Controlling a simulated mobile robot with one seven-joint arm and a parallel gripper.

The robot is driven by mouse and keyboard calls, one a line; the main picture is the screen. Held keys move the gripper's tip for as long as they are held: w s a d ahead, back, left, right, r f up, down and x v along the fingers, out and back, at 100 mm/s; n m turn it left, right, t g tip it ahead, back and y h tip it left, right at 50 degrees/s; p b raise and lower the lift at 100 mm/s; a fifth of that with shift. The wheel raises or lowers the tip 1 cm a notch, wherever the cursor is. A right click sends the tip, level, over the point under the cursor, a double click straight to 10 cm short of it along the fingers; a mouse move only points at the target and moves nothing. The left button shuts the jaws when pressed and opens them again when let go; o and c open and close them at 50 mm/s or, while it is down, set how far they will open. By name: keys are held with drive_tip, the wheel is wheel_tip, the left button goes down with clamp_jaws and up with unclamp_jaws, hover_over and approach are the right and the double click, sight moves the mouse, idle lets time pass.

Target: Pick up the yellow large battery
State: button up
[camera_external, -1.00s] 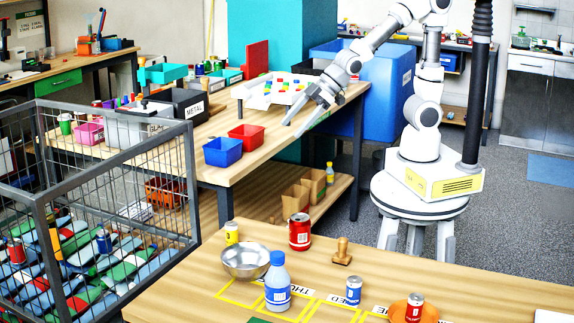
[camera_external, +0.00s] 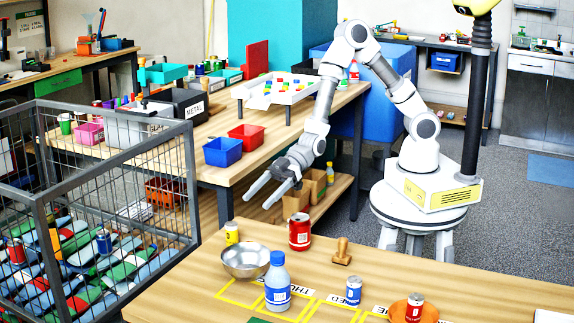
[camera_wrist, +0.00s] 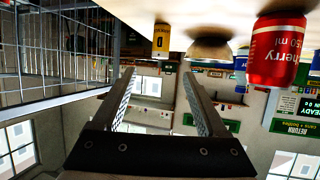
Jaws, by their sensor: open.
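The yellow battery (camera_external: 232,233) is a small upright yellow cylinder at the back left of the front table, behind the metal bowl. In the wrist view, which looks upside down, it shows as a yellow cylinder (camera_wrist: 160,42) with a dark top, just above the space between my fingertips. My gripper (camera_external: 257,201) is open and empty, with its fingers pointing down and left. It is behind the battery in the external view and apart from it. The wrist view shows both fingers (camera_wrist: 158,75) spread with nothing between them.
The metal bowl (camera_external: 246,261) and red can (camera_external: 300,232) stand close to the battery. A blue bottle (camera_external: 277,283), blue can (camera_external: 353,291) and wooden stamp (camera_external: 342,252) are farther forward or right. The wire cage (camera_external: 190,180) is at left. Another table (camera_external: 280,135) stands behind.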

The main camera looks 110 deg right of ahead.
sight(227, 230)
drive_tip(key=x, duration=1.5)
drive_tip(key=shift+b, duration=0.4)
clamp_jaws()
